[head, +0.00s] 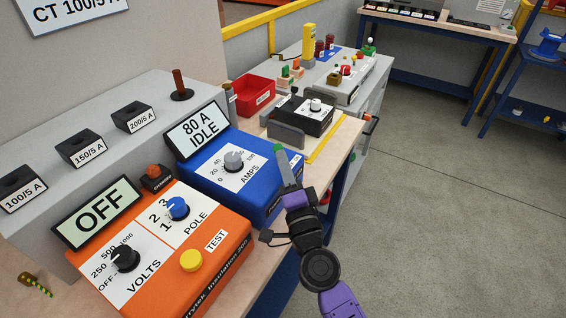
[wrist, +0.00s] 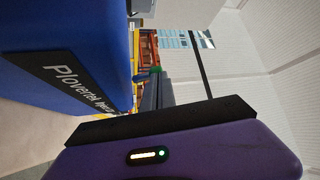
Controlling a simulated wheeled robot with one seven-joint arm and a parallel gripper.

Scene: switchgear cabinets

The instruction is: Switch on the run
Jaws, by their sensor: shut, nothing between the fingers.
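No control marked run is legible; my gripper hides part of the unit's right end.
An orange tester (head: 190,250) stands nearer, left of my arm, its display (head: 98,212) reading "OFF". Beyond the blue unit are a black box (head: 303,115) with a white knob and a red bin (head: 255,93). The floor (head: 450,200) to the right is clear.

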